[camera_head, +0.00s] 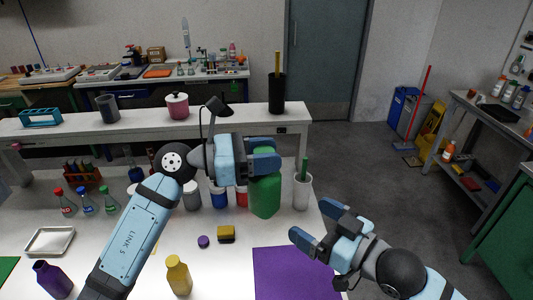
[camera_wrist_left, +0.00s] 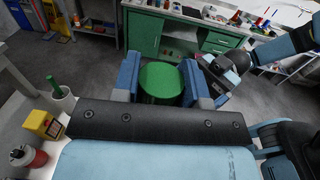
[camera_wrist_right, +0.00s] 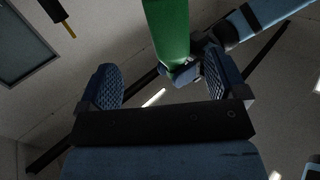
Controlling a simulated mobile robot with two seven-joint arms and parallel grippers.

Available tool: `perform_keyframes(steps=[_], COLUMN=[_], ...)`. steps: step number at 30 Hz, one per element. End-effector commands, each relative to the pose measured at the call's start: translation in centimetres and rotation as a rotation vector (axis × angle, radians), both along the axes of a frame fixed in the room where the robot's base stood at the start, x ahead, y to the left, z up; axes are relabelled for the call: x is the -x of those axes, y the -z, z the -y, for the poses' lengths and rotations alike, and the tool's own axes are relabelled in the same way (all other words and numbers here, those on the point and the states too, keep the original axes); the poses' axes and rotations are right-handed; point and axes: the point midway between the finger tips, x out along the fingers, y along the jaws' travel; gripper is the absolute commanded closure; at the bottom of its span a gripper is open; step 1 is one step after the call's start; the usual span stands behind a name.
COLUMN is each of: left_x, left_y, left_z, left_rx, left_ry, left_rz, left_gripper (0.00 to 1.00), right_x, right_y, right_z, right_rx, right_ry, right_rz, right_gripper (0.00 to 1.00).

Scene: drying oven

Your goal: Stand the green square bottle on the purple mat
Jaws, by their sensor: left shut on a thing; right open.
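The green square bottle (camera_head: 265,196) hangs roughly upright at my left gripper (camera_head: 268,154), near the table's right side. My left gripper is shut on its upper part; in the left wrist view the bottle's green end (camera_wrist_left: 162,82) shows between both fingers. Whether its base touches the table is hard to tell. The purple mat (camera_head: 295,272) lies flat at the table's front right, in front of the bottle; my right arm overlaps its right side. My right gripper (camera_head: 316,226) is open and empty, just beyond the mat's right back corner. The right wrist view shows the bottle (camera_wrist_right: 168,30) beyond its fingers.
A white cup with a green stick (camera_head: 302,190) stands right beside the bottle. Several small bottles stand behind my left arm. A yellow-black block (camera_head: 226,234), a purple disc (camera_head: 204,241) and a yellow bottle (camera_head: 178,275) are left of the mat. The visible mat surface is bare.

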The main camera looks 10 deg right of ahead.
Motion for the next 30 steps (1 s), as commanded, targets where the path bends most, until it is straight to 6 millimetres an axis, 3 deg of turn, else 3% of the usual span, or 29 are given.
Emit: perform_keyframes(steps=[4, 8, 12, 18, 24, 30], left_x=[0.0, 0.0, 0.0, 0.0, 0.0, 0.0], left_y=[0.0, 0.0, 0.0, 0.0, 0.0, 0.0], left_z=[0.0, 0.0, 0.0, 0.0, 0.0, 0.0], left_rx=[0.0, 0.0, 0.0, 0.0, 0.0, 0.0], left_ry=[0.0, 0.0, 0.0, 0.0, 0.0, -0.001], left_rz=[0.0, 0.0, 0.0, 0.0, 0.0, 0.0], left_gripper=[0.87, 0.87, 0.87, 0.87, 0.87, 0.87], right_x=[-0.1, 1.1, 3.8, 8.6, 11.7, 12.4], right_y=[6.7, 13.6, 20.8, 28.4, 32.1, 32.8], right_z=[0.9, 1.9, 2.8, 3.6, 3.8, 3.9], right_rx=[0.019, 0.059, 0.117, 0.194, 0.237, 0.249], right_ry=[0.096, 0.187, 0.265, 0.335, 0.362, 0.367], right_rz=[-0.093, -0.188, -0.294, -0.421, -0.488, -0.502], right_gripper=[0.09, 0.09, 0.09, 0.09, 0.09, 0.09])
